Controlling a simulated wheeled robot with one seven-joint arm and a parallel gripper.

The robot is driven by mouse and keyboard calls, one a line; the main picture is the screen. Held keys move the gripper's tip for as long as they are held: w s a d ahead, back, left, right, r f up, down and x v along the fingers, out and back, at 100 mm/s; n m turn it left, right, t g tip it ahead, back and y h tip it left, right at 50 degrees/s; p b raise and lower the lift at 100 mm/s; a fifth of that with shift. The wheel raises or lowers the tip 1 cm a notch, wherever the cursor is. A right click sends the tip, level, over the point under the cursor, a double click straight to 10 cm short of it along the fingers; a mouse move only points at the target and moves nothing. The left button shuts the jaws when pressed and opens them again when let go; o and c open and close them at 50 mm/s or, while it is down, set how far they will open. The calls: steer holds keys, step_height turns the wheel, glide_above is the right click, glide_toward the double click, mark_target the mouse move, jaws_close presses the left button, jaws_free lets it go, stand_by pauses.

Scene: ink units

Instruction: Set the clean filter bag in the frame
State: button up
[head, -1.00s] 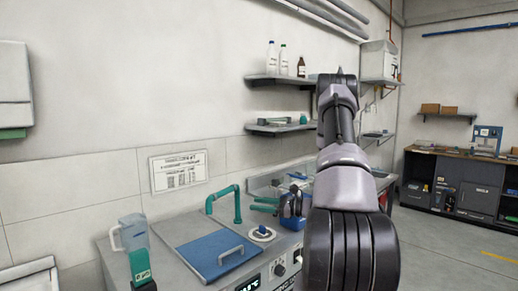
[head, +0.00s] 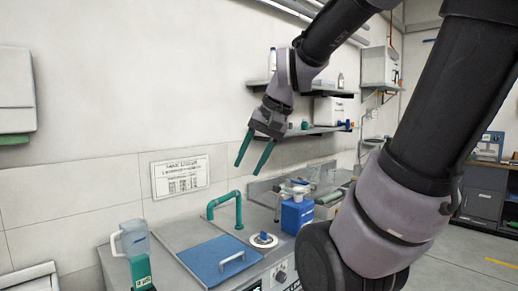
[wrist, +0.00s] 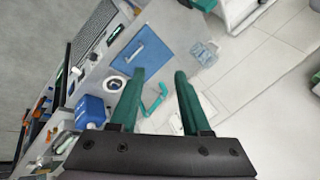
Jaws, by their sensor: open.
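My gripper (head: 250,166) is open and empty, with two teal fingers pointing down in front of the wall. It is in the air above the counter unit (head: 170,237) and its teal bent pipe (head: 238,212). In the wrist view my gripper (wrist: 158,75) has a clear gap between its fingers. The pipe (wrist: 153,103) shows below and between them. I cannot make out a clean filter bag or its frame for certain in either view.
A blue lid (head: 217,262) with a handle covers part of the unit, beside a white round fitting (head: 264,240). A blue container (head: 297,213) stands behind at right. Wall shelves (head: 318,130) hang behind my arm.

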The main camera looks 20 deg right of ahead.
steer(key=s+r+t, duration=0.1)
steer(key=s+d+r+n+t+h, duration=0.1)
steer(key=r, duration=0.1)
steer(key=shift+s+d+r+t, duration=0.1)
steer(key=shift+s+t, duration=0.05)
steer(key=shift+t, duration=0.15)
stand_by(0.9)
